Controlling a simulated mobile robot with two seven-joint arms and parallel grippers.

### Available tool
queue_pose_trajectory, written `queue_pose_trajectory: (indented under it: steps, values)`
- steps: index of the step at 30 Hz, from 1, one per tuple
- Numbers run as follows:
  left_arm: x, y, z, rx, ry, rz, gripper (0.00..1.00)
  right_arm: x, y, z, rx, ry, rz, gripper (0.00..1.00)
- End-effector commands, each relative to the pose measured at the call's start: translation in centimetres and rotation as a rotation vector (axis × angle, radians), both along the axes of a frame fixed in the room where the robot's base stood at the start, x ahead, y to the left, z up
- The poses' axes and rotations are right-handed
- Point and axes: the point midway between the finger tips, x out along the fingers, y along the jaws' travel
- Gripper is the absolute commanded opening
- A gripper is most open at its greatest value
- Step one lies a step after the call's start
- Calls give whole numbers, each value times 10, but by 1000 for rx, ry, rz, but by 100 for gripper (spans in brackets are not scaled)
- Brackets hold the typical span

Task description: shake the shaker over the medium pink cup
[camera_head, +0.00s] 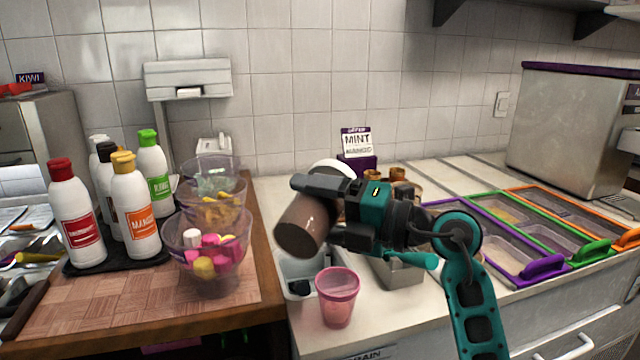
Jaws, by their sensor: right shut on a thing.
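A translucent pink cup (338,298) stands upright on the white counter, low in the middle of the view. My right gripper (330,215) is shut on a brown shaker (306,228) with a white end. The shaker is tilted, its brown end pointing down and to the left. It is in the air above the cup and a little to its left, apart from it. The gripper hides part of the shaker's side. My left gripper is not in view.
A wooden board (140,300) at the left bears sauce bottles (137,210) and clear bowls (207,265) of toppings. A grey container (296,268) stands left of the cup. Lidded trays (500,240) lie at the right.

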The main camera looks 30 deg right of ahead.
Motion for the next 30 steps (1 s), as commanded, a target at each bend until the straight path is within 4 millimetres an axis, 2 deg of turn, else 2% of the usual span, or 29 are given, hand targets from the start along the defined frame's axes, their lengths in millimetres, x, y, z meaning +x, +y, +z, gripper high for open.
queue_pose_trajectory:
  steps: [4,18,23,30]
  values:
    - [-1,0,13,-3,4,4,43,-4,7,4,126,87,0,36]
    - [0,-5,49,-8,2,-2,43,1,1,15,543,392,0,36]
    - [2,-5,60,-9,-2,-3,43,4,-3,2,604,445,-2,36]
    - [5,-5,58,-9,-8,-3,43,8,-9,-16,708,519,-1,36]
